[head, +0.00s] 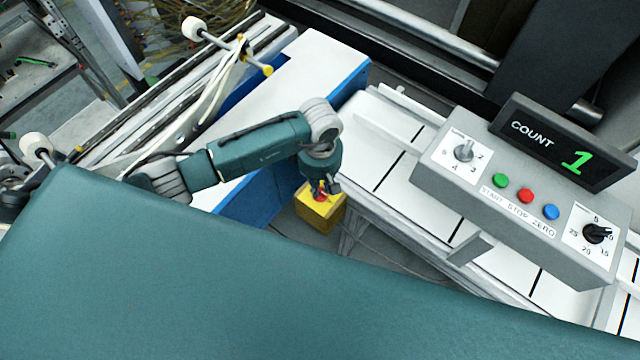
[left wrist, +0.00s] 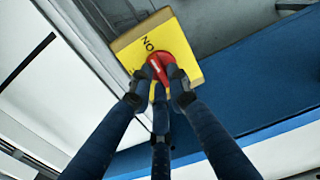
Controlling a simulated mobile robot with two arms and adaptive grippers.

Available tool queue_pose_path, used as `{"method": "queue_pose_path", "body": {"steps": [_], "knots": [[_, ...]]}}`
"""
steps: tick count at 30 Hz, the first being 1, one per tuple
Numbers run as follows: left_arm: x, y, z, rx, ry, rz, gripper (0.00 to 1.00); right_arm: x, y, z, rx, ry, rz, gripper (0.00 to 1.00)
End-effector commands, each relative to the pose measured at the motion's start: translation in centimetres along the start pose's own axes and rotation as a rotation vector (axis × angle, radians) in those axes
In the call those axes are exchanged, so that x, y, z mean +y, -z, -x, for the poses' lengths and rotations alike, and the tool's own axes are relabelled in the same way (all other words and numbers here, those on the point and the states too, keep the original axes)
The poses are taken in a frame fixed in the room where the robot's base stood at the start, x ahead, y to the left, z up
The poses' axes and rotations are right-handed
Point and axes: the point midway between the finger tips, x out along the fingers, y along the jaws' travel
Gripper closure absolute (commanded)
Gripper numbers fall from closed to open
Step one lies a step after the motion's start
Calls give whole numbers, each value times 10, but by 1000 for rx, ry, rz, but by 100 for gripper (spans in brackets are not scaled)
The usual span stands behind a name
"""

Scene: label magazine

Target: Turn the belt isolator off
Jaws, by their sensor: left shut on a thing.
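The belt isolator is a yellow box (head: 320,208) with a red rotary handle (left wrist: 163,65), mounted low beside the blue side of the white machine. In the left wrist view its yellow face (left wrist: 190,38) bears dark lettering that reads "NO" from this side; other lettering is hidden by my fingers. My left gripper (head: 323,188) reaches down to the box from above. In the left wrist view my left gripper (left wrist: 160,85) has its dark fingers closed around the red handle. The handle lies slanted across the face. My right gripper does not show.
A grey control panel (head: 520,200) with START, STOP and ZERO buttons and two dials stands at the right. Its display (head: 562,143) reads COUNT 1. A white conveyor (head: 395,180) runs beneath it. The white and blue machine (head: 300,75) lies behind my left arm.

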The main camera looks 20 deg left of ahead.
Motion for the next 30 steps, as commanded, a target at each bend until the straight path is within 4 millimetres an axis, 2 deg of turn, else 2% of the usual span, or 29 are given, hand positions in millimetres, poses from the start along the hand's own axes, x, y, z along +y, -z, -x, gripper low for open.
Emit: {"method": "queue_pose_path", "body": {"steps": [11,30], "knots": [[0,1,-3,1,-2,200,100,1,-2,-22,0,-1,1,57],[-4,2,-2,-1,-2,804,100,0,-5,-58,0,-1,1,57]]}}
